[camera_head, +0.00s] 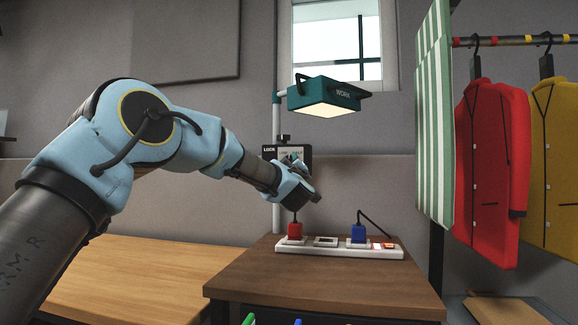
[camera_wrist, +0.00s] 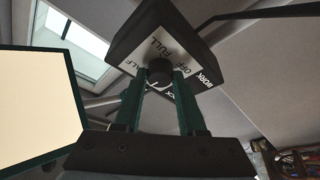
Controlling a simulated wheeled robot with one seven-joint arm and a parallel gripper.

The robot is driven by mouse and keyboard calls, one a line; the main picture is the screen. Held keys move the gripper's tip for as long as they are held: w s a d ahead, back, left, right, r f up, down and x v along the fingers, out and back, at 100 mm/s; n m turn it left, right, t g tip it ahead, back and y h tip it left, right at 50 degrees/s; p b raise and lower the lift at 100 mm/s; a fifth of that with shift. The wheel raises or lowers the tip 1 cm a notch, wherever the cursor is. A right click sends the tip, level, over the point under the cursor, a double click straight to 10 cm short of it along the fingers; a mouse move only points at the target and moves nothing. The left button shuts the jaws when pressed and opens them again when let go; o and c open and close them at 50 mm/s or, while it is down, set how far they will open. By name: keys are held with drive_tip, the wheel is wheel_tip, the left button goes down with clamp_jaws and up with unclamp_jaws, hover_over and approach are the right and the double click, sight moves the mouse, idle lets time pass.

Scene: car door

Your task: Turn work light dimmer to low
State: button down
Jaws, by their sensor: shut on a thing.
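The work light (camera_head: 325,93) is a teal box lamp marked WORK, hung on a grey pole, with its underside glowing. Its bright panel (camera_wrist: 38,105) also fills the left of the wrist view. The dimmer box (camera_head: 268,153) is dark with a pale plate and sits at the pole, partly hidden by my gripper (camera_head: 293,162). I cannot tell where the knob points.
A white power strip (camera_head: 340,248) with a red plug (camera_head: 295,231) and a blue plug (camera_head: 358,233) lies on the wooden cabinet top (camera_head: 320,285) below my gripper. Red (camera_head: 490,170) and yellow (camera_head: 555,165) jackets hang at right. A lower wooden bench (camera_head: 140,285) is at left.

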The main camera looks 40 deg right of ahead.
drive_tip(key=shift+s+d+r+n+g+y+p, duration=0.15)
drive_tip(key=shift+n+y+p, duration=0.45)
drive_tip(key=shift+n, duration=1.2)
drive_tip(key=shift+w+a+r+n+g+y+p, duration=0.2)
drive_tip(key=shift+n+y+p, duration=0.45)
drive_tip(key=shift+n, duration=1.15)
drive_tip(key=shift+s+d+n+g+y+p, duration=0.15)
drive_tip(key=shift+n+g+y+p, duration=0.4)
drive_tip(key=shift+n, duration=1.25)
drive_tip(key=shift+t, duration=0.3)
drive_tip(key=shift+c, duration=2.4)
unclamp_jaws()
drive_tip(key=shift+s, duration=0.1)
drive_tip(key=b+v, duration=0.1)
drive_tip(key=v, duration=0.9)
drive_tip(key=shift+s, duration=0.3)
drive_tip(key=shift+r, duration=0.1)
